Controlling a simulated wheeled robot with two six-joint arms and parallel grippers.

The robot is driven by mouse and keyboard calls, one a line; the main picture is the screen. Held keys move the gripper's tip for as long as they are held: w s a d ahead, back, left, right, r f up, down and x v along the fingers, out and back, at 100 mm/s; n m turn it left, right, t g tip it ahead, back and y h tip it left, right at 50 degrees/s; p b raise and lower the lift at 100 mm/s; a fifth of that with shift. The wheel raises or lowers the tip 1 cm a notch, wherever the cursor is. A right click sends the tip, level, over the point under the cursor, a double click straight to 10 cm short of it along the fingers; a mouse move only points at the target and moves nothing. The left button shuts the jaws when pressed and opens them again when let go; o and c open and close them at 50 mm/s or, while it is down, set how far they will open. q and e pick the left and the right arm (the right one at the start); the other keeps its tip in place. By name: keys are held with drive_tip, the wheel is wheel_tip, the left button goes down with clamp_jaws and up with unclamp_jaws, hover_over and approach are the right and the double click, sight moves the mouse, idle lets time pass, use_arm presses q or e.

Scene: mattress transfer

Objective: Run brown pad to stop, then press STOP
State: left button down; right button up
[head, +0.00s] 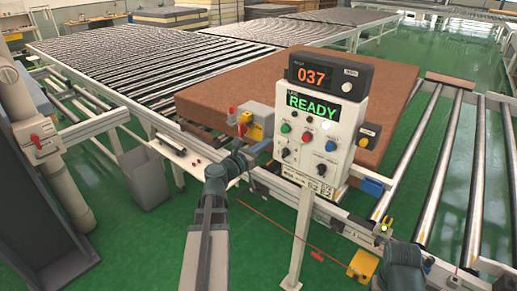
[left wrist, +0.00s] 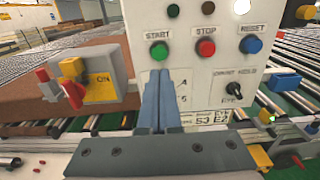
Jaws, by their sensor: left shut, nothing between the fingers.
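The brown pad (head: 225,95) lies flat on the rollers behind the white control panel (head: 333,112), which hides part of it. The panel's screen (head: 313,105) reads READY in green. The panel carries a green START button (head: 285,128), a red STOP button (head: 307,137) and a blue RESET button (head: 331,146). My left gripper (head: 266,145) is shut and empty in front of the panel's left side. In the left wrist view its fingertips (left wrist: 167,73) appear just below START (left wrist: 159,50), left of STOP (left wrist: 205,48); contact is unclear. My right arm shows at lower right; its jaws are unclear.
An orange 037 counter (head: 313,74) sits atop the panel. Bare rollers (head: 475,170) run at the right. A grey bin (head: 145,178) stands on the green floor at left.

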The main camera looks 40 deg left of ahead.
sight(283, 131)
use_arm(q)
drive_tip(key=w, duration=0.7)
drive_tip(key=shift+w+d, duration=0.3)
drive_tip(key=shift+w, duration=0.1)
